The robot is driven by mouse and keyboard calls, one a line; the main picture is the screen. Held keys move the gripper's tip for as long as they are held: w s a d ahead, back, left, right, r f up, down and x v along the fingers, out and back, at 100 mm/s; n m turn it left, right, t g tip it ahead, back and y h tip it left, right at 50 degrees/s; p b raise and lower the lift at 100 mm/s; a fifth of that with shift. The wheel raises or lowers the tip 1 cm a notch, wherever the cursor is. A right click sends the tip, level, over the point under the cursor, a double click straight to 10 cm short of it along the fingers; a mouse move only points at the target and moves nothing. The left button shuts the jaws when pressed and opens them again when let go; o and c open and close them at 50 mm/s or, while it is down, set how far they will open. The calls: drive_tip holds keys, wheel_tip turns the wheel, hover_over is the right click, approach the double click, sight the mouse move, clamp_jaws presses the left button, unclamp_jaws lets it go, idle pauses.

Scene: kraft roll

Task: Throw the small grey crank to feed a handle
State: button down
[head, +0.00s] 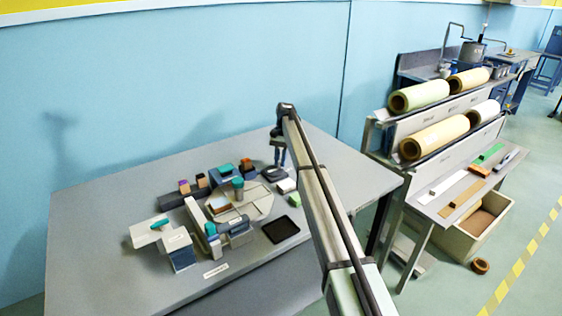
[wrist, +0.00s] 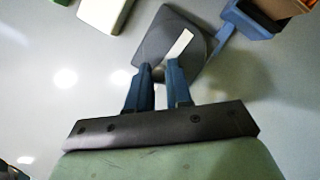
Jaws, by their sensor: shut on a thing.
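My gripper (head: 280,160) is at the back right of the grey table, low over a dark grey unit (head: 273,174). In the wrist view my gripper's two blue fingers (wrist: 160,76) point at this dark unit (wrist: 160,28), which has a rounded plate and a pale strip on top. The fingers are shut on a small grey crank (wrist: 158,74) at the unit's near edge; only a little of it shows between the tips. The head view is too small to show the crank. I cannot make out which piece is the handle.
A white block (head: 286,186) and a green block (head: 295,200) stand just in front of the unit. A black tray (head: 281,229) lies nearer. Left of it is a cluster of fixtures around a beige plate (head: 250,206). Shelves of paper rolls (head: 420,95) stand at right.

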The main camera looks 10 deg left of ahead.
drive_tip(key=shift+w+a+n, duration=0.15)
drive_tip(key=shift+n, duration=0.35)
drive_tip(key=shift+h, duration=0.3)
